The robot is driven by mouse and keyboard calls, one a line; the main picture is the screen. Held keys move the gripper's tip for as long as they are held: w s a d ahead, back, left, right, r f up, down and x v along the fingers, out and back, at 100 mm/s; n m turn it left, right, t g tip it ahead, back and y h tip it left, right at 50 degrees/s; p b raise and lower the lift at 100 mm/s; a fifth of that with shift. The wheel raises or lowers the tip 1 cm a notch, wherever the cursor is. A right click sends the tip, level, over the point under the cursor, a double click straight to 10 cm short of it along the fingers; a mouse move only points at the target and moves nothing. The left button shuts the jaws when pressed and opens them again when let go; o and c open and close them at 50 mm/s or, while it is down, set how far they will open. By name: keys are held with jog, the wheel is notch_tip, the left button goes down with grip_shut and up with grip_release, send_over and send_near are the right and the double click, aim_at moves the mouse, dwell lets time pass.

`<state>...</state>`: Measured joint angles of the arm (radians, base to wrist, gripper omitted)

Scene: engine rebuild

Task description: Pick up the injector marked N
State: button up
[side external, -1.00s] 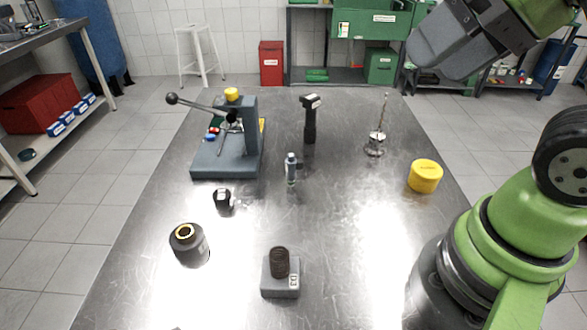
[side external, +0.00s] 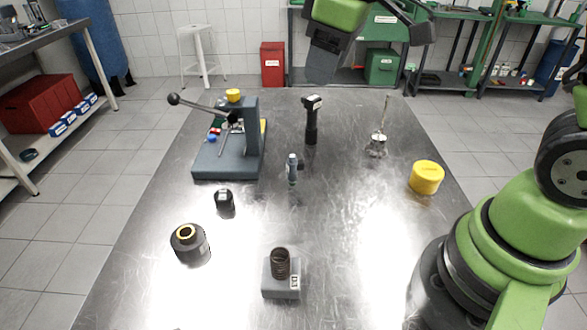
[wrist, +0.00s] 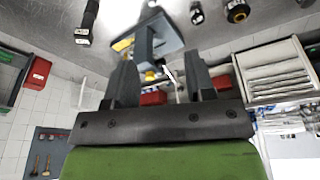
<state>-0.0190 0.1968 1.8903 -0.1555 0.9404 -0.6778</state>
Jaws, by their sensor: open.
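No letter N is legible on any part, so I cannot confirm which one is the marked injector. A slim blue-grey injector-like part (side external: 292,169) stands upright mid-table in the side view. Behind it stands a taller black part (side external: 311,122) with a white label on its head; a similar labelled black part (wrist: 87,24) shows at the upper left of the wrist view. My gripper (side external: 324,66) is raised beyond the table's far end in the side view. In the wrist view my gripper (wrist: 160,68) has its fingers wide apart with nothing held.
A grey lever press (side external: 226,150) stands at the left. A valve-like metal part (side external: 377,143) and yellow cylinder (side external: 426,177) stand at the right. A small black part (side external: 224,203), black round part (side external: 190,243) and spring on a grey block (side external: 281,285) are nearer. The table (side external: 350,220) between them is clear.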

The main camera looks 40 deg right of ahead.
aim_at(297, 160)
jog(key=w+f+n+g, duration=0.1)
jog(key=w+f+n, duration=0.1)
jog(key=f, duration=0.3)
jog(key=w+f+n+g, duration=0.1)
jog(key=w+f+n, duration=0.1)
jog(key=f, duration=0.4)
jog(key=w+f+n, duration=0.2)
jog(key=f, duration=0.4)
jog(key=shift+w+d+f+g+h, duration=0.2)
jog(key=shift+w+d+g+h, duration=0.05)
jog(key=shift+w+g+h, duration=0.15)
jog(key=shift+s+f, duration=0.15)
jog(key=shift+f, duration=1.4)
jog(key=shift+s+f, duration=0.15)
jog(key=shift+f, duration=1.4)
jog(key=c, duration=0.9)
